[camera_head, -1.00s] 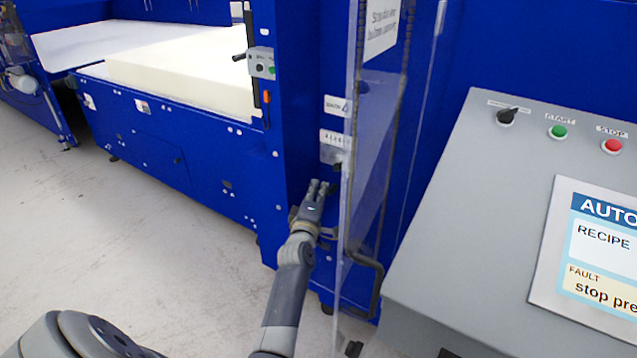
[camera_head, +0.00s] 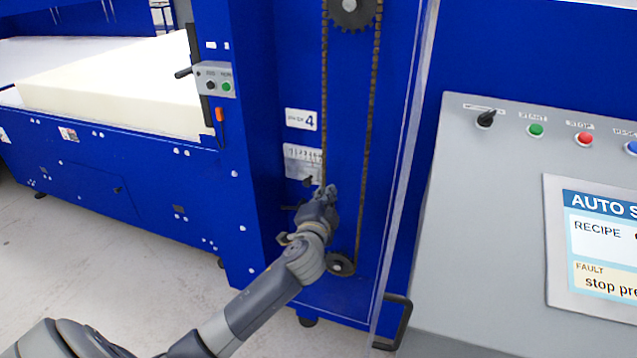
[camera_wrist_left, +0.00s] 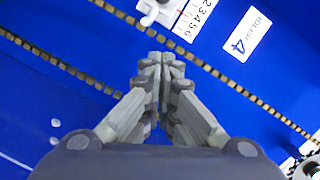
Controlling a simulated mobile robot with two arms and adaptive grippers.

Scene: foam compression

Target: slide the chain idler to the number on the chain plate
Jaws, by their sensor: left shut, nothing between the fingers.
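The chain plate (camera_head: 303,160), a white plate with a number scale, is on the blue machine under a label reading 4 (camera_head: 301,119). It also shows in the left wrist view (camera_wrist_left: 194,17). A small dark part, apparently the chain idler (camera_head: 308,181), sits at the plate's lower end. In the left wrist view it looks like a pale block (camera_wrist_left: 158,11), cut off by the top edge. My left gripper (camera_head: 328,192) is shut and empty just right of and below it.
The chain (camera_head: 370,100) runs between an upper sprocket (camera_head: 350,10) and a lower wheel (camera_head: 341,264). A clear panel's edge and its dark handle (camera_head: 396,325) stand right of the chain. The grey control console (camera_head: 480,230) fills the right side. White foam (camera_head: 120,85) lies at left.

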